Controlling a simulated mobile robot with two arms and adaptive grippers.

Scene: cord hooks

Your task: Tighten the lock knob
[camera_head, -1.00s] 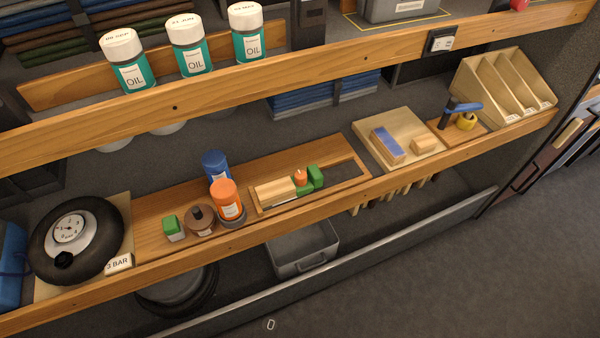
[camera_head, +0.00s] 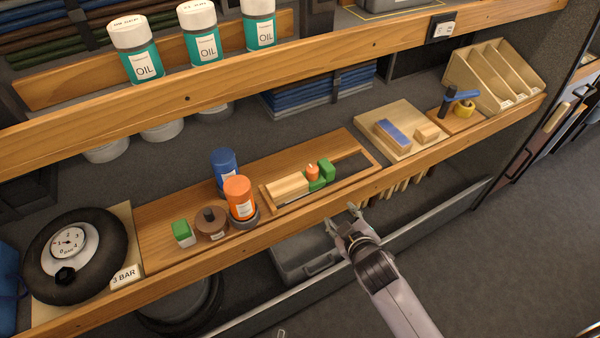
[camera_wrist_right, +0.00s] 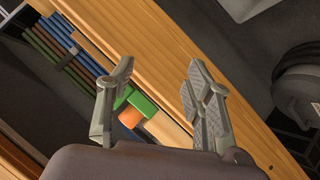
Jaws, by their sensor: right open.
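A small orange knob (camera_head: 312,172) stands on a green clamp-like piece (camera_head: 326,172) in a wooden frame (camera_head: 350,182) on the shelf. A pale wooden block (camera_head: 288,187) lies left of it. My right gripper (camera_head: 342,215) is open and empty, in front of the shelf edge, lower right of the knob and apart from it. In the right wrist view, the open fingers (camera_wrist_right: 160,72) show with the orange knob (camera_wrist_right: 130,118) and green piece (camera_wrist_right: 141,103) beyond them, nearer the left finger. The knob's threads are too small to make out. My left gripper is not in view.
Left of the frame stand an orange-capped bottle (camera_head: 240,198), a blue bottle (camera_head: 224,165), a brown pot (camera_head: 211,224) and a round gauge (camera_head: 70,243). A board with a blue-topped block (camera_head: 391,135) lies right. The upper shelf beam (camera_head: 300,65) runs above.

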